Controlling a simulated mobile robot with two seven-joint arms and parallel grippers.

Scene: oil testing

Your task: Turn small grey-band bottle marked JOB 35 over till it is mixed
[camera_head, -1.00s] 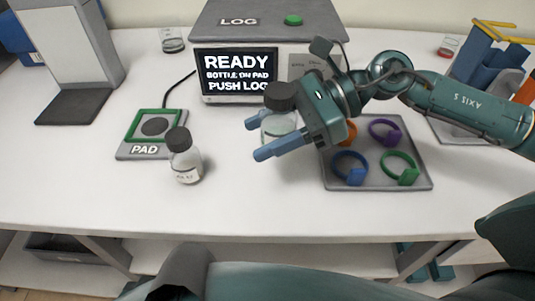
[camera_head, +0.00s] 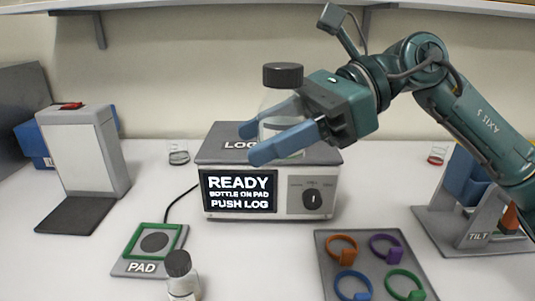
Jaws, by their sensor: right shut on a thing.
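My right gripper (camera_head: 258,142) is shut on a clear bottle (camera_head: 281,101) with a dark cap. It holds the bottle upright, cap up, in the air in front of the logger's top. The blue fingers cover much of the bottle's side, so I cannot read a label or see a grey band. A second small clear bottle (camera_head: 183,287) with a dark cap stands on the table in front of the pad; its lower part is cut off by the picture's bottom edge and its label is not readable. My left gripper is not in view.
The logger (camera_head: 270,207) reads READY, BOTTLE ON PAD, PUSH LOG. The green-framed pad (camera_head: 140,267) is empty. A tray (camera_head: 373,259) holds several coloured rings. A TILT stand (camera_head: 475,237) is at right, a grey-white device (camera_head: 83,150) at left. Small glass cups stand behind.

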